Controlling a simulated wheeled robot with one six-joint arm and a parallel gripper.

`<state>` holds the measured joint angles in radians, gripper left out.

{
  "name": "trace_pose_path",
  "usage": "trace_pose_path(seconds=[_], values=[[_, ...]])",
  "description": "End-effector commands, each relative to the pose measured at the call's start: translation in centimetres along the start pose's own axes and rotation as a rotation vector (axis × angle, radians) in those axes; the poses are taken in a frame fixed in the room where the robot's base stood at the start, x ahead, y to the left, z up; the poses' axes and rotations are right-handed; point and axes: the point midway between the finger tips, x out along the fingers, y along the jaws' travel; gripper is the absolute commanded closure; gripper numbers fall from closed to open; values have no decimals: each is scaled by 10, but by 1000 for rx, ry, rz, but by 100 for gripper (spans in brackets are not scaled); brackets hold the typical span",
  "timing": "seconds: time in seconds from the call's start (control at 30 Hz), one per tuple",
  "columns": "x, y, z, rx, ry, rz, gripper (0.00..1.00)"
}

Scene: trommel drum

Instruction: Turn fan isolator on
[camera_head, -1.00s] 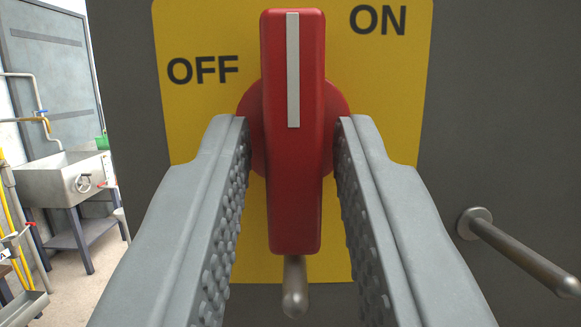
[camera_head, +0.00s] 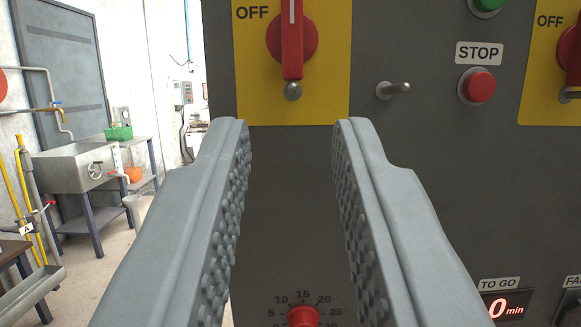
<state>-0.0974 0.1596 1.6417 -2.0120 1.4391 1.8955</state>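A red rotary switch handle (camera_head: 292,45) on a yellow plate (camera_head: 335,95) is at the top of the view, partly cut off. Its handle stands upright and its white line points up; "OFF" shows to its left, and any "ON" label is out of frame. A second yellow plate (camera_head: 540,85) with "OFF" and a red handle (camera_head: 570,55) is cut off at the right edge. No label here names either switch as the fan isolator. My gripper (camera_head: 292,125) is open and empty, below and in front of the first switch, apart from it.
A metal peg (camera_head: 292,91) sits below the handle and another peg (camera_head: 393,90) juts out to its right. A red STOP button (camera_head: 478,87), red timer dial (camera_head: 303,316) and display (camera_head: 508,307) share the grey panel. A sink (camera_head: 75,170) stands far left.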

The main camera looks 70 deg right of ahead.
Motion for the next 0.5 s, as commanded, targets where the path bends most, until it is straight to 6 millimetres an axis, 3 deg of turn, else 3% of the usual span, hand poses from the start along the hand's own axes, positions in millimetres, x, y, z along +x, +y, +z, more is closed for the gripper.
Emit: trace_pose_path(seconds=[0.2,0.5], values=[[-19,0,0,0,-1,0,75],[-21,0,0,0,0,0,75]])
